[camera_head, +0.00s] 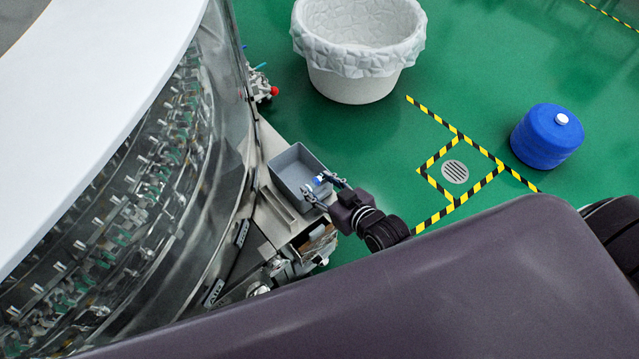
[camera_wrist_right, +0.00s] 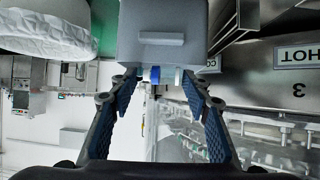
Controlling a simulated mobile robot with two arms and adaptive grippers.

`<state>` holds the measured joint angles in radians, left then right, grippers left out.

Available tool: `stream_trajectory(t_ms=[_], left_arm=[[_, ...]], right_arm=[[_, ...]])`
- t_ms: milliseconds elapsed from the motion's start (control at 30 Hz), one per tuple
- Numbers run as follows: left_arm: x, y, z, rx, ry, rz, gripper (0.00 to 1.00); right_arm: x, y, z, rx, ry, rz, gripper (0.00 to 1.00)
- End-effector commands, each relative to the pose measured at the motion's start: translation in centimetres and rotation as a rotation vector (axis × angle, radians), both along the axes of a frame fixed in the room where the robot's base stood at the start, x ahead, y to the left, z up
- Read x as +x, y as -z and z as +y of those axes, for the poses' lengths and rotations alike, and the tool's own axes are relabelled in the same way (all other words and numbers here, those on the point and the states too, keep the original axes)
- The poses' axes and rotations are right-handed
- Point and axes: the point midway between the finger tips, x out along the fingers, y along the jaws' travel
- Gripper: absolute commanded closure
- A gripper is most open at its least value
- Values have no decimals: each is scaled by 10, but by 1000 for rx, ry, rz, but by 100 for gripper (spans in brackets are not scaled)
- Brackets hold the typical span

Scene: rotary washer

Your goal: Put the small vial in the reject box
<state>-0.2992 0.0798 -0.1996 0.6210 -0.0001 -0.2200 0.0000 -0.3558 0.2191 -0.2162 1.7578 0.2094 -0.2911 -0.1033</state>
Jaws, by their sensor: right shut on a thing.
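The small vial (camera_head: 319,180) has a blue cap. My right gripper (camera_head: 322,188) is shut on it at the near edge of a grey open box (camera_head: 284,167). In the right wrist view the vial (camera_wrist_right: 154,75) lies crosswise between the two fingertips of the gripper (camera_wrist_right: 158,77), in front of the wall of the grey box (camera_wrist_right: 165,30). The box appears empty inside from the head view. No label on the box is readable, so I cannot tell from it that this is the reject box. My left gripper is not in view.
The large round washer (camera_head: 150,170) stands left of the box, with a metal ledge (camera_head: 262,215) beneath it. A white lined bin (camera_head: 355,85) and a blue drum (camera_head: 545,138) stand on the green floor. Black-yellow tape surrounds a drain (camera_head: 454,172).

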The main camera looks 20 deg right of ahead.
Motion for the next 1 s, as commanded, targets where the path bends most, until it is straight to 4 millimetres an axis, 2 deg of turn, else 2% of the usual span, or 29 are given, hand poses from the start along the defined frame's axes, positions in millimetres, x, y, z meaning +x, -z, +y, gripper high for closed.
stream_trajectory(t_ms=[267, 300, 433, 1000], left_arm=[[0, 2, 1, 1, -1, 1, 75], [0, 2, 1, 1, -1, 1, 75], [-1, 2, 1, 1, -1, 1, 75], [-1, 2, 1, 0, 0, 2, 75]], right_arm=[[0, 5, 0, 0, 0, -1, 66], [0, 5, 0, 0, 0, -1, 53], [0, 5, 0, 0, 0, -1, 39], [0, 5, 0, 0, 0, -1, 38]])
